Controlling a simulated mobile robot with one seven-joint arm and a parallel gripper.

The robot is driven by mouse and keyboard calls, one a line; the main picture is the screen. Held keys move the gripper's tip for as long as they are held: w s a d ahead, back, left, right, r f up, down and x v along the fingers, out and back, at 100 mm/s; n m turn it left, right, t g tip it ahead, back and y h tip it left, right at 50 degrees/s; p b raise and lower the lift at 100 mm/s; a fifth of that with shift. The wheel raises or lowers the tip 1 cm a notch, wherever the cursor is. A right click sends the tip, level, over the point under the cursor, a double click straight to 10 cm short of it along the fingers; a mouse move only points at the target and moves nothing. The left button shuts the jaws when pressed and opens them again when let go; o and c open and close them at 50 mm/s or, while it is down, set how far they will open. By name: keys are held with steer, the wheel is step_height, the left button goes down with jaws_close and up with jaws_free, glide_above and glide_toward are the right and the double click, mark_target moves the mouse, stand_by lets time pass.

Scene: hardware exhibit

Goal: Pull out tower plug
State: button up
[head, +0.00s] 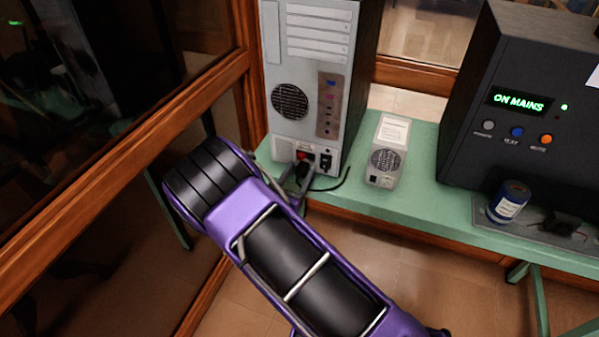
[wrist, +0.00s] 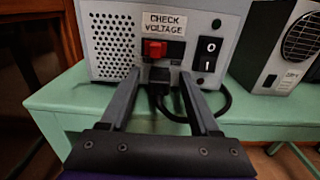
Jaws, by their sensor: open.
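The grey computer tower (head: 305,60) stands on the green bench with its rear panel facing me; its lower part also shows in the wrist view (wrist: 115,40). The black tower plug (wrist: 159,92) sits in the socket below a red switch, with its black cable curving right. My gripper (wrist: 158,88) is open, its two grey fingers on either side of the plug, tips close to the panel. I see a gap on each side of the plug. In the head view my gripper (head: 293,180) is at the tower's lower edge and partly hides the plug.
The red switch (wrist: 155,49), a black rocker switch (wrist: 208,52) and a "CHECK VOLTAGE" label (wrist: 163,23) are nearby. A small power supply (head: 387,160) stands right of the tower. Farther right are a black "ON MAINS" unit (head: 520,140) and a blue can (head: 508,202). A wood-framed glass wall (head: 120,150) is left.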

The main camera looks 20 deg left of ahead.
steer(key=shift+w, duration=0.1)
jaws_close()
stand_by(0.3)
stand_by(1.1)
